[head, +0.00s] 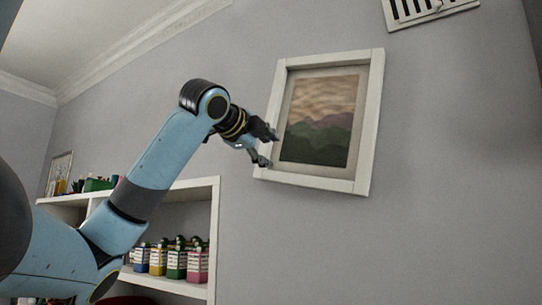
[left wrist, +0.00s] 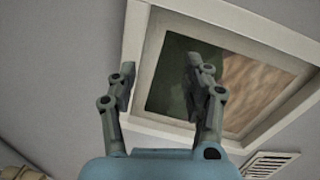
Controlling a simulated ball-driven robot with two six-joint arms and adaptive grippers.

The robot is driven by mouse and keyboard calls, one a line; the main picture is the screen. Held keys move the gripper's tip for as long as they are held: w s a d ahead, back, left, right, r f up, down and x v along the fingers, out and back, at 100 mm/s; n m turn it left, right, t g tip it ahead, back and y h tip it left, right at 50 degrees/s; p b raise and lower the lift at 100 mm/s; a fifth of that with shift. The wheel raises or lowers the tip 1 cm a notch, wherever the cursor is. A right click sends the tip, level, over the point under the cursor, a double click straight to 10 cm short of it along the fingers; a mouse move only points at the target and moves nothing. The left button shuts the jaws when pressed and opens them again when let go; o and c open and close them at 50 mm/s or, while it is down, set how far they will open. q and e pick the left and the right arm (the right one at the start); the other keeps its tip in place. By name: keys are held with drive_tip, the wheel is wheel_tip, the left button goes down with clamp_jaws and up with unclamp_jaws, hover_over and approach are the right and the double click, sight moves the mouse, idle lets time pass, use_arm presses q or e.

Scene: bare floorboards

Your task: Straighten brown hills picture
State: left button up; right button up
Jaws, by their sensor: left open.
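The brown hills picture (head: 322,118) hangs on the grey wall in a white frame (head: 368,125). It shows a brownish sky over dark hills. The frame looks tilted in the head view, though the camera's slant makes the amount hard to judge. My left gripper (head: 270,149) is open at the frame's lower left side. In the left wrist view, the open fingers (left wrist: 160,70) appear on either side of part of the white frame (left wrist: 138,45), with the right finger overlapping the picture (left wrist: 240,85). I cannot tell whether they touch it. My right gripper is not in view.
A white shelf (head: 213,240) with several coloured containers (head: 175,262) stands at the lower left, behind my left arm. A small framed item (head: 60,170) stands on its top. A wall vent (head: 425,10) is at the upper right, also in the wrist view (left wrist: 268,164). The wall right of the picture is bare.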

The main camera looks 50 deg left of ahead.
use_arm(q)
drive_tip(key=shift+f+b+v, duration=0.1)
drive_tip(key=shift+b+v, duration=0.35)
drive_tip(key=shift+v, duration=0.7)
drive_tip(key=shift+f+b+v, duration=0.15)
drive_tip(key=shift+b+v, duration=0.3)
drive_tip(key=shift+v, duration=0.7)
drive_tip(key=shift+a, duration=0.15)
